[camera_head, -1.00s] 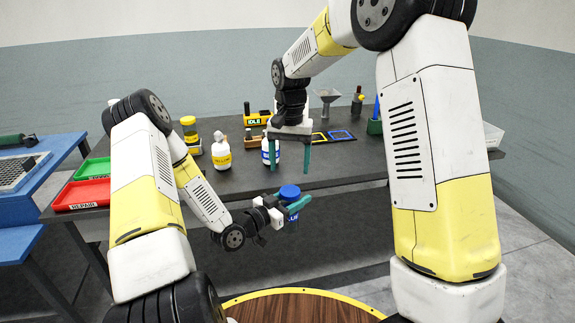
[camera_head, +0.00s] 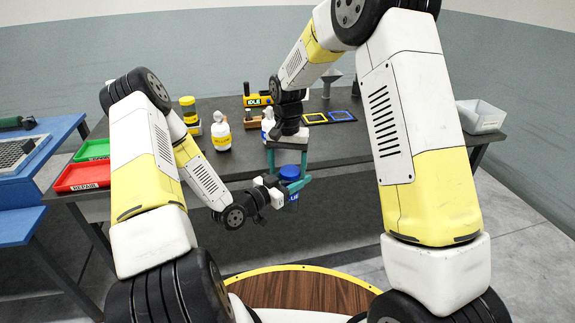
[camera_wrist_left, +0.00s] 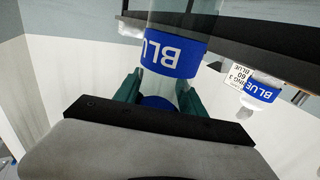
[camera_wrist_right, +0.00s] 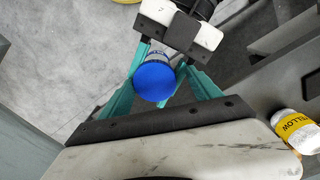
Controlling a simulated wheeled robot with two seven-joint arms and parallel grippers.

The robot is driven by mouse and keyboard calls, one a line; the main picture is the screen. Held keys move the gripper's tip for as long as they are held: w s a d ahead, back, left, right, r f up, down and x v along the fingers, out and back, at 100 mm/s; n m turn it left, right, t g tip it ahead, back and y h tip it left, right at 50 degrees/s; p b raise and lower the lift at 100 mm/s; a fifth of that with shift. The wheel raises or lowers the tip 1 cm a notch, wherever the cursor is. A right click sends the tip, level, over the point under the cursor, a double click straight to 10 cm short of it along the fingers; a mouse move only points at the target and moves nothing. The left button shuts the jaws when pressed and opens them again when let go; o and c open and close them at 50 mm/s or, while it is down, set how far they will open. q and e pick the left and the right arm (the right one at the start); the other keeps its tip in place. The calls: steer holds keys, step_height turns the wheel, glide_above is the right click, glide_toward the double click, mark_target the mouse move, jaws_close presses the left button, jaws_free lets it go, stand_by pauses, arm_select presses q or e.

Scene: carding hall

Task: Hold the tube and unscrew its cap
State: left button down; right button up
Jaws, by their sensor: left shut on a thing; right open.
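My left gripper (camera_head: 292,187) is shut on the tube (camera_wrist_left: 172,50), a clear tube with a blue BLUE label. It holds the tube upright in front of the table. The tube's blue cap (camera_head: 290,171) is on top and faces the right wrist camera (camera_wrist_right: 154,80). My right gripper (camera_head: 287,174) is open and points down from above. Its teal fingers stand on either side of the cap, with visible gaps in the right wrist view.

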steer(key=shift+a, duration=0.1)
steer(key=c, duration=1.5)
steer(key=shift+o, duration=0.2)
steer(key=n, duration=0.6)
steer(key=shift+s+a+r, duration=0.1)
steer(key=shift+s+a, duration=0.05)
steer(key=shift+s, duration=0.05)
steer(key=shift+r, duration=0.15)
steer(key=shift+w+r, duration=0.1)
steer(key=shift+r, duration=0.35)
steer(key=shift+d+r, duration=0.35)
steer(key=shift+r, duration=0.15)
